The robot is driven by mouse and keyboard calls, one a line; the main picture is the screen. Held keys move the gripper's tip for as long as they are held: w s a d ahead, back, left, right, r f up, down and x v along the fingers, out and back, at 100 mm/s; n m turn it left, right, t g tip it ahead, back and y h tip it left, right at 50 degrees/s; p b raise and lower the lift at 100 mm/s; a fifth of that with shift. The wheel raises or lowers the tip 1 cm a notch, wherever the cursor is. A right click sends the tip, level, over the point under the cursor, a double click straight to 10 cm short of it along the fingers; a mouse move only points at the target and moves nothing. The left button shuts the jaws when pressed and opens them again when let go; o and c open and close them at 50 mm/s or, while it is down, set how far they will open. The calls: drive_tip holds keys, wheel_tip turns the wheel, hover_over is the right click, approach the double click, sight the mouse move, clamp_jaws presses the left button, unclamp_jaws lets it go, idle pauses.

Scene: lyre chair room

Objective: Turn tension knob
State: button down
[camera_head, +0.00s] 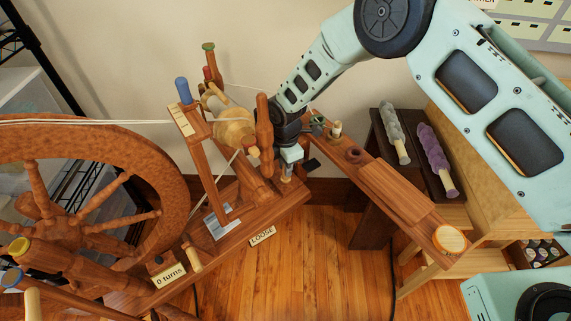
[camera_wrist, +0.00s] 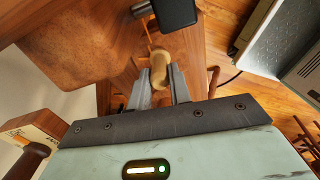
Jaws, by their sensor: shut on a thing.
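The spinning wheel (camera_head: 150,205) stands at left and centre in the head view. The tension knob (camera_wrist: 160,66) is a pale wooden knob, seen in the wrist view between the two fingers of my gripper (camera_wrist: 163,80). In the head view my gripper (camera_head: 290,156) points down at the right end of the wheel's wooden bed, and a small pale part of the knob (camera_head: 287,179) shows just below it. My gripper is shut on the knob; the fingers hide its sides. A label reading "LOOSE" (camera_head: 262,237) is on the bed's front, and a label reading "0 turns" (camera_head: 170,277) is farther left.
The upright post (camera_head: 264,135) and flyer bobbin (camera_head: 232,128) stand close left of my gripper. A long wooden board (camera_head: 395,190) with small parts on it runs to the right. Grey and purple fibre rolls (camera_head: 434,160) lie behind it. Wooden floor (camera_head: 320,260) is open in front.

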drive_tip(key=shift+m, duration=1.1)
drive_tip(key=c, duration=1.3)
unclamp_jaws()
drive_tip(key=shift+r, duration=0.1)
wheel_tip(320, 180, up, 17)
drive_tip(key=p, duration=0.2)
drive_tip(key=shift+r, duration=0.15)
